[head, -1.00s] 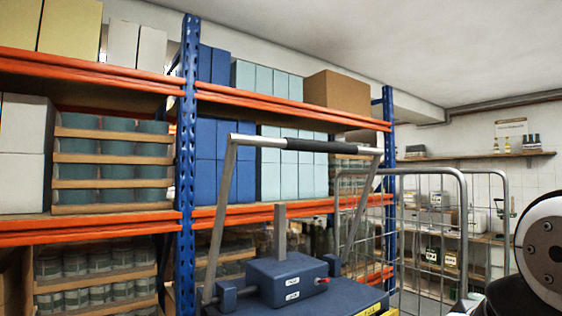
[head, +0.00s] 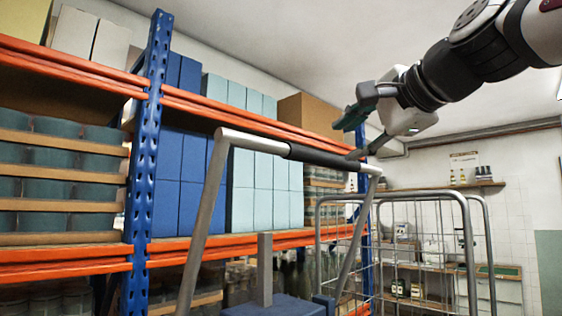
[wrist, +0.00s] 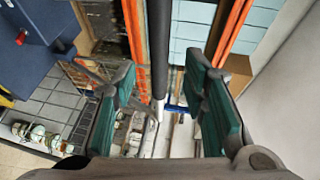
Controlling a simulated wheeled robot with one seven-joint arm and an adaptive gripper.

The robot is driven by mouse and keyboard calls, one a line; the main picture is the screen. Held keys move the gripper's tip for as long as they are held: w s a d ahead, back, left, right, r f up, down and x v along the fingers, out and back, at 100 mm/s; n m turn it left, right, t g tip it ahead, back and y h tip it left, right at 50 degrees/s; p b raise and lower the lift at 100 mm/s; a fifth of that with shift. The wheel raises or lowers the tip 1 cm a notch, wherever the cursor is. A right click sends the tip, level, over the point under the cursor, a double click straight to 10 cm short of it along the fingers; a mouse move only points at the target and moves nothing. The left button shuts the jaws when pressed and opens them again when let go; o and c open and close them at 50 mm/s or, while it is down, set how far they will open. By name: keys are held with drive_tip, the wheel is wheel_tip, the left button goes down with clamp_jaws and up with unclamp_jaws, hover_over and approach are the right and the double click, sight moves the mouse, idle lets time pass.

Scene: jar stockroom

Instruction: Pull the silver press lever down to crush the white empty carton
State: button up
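The silver press lever (head: 203,215) is a raised U-shaped frame with a black grip (head: 318,155) on its crossbar. It stands over the blue press body (head: 275,305), which is cut off at the bottom of the head view. My gripper (head: 345,141) is open and empty by the right part of the grip. In the wrist view the dark grip (wrist: 159,45) runs between the two spread fingers, which do not clamp it. I cannot tell whether the fingertips touch it. The white empty carton is not in view.
A blue and orange rack (head: 148,140) with boxes and jars stands behind the lever. A wire cage trolley (head: 468,250) stands to the right. A wall shelf (head: 450,187) is farther back.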

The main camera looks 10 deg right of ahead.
sight(326, 157)
drive_tip(key=x, duration=1.1)
drive_tip(key=shift+s+f, duration=0.1)
clamp_jaws()
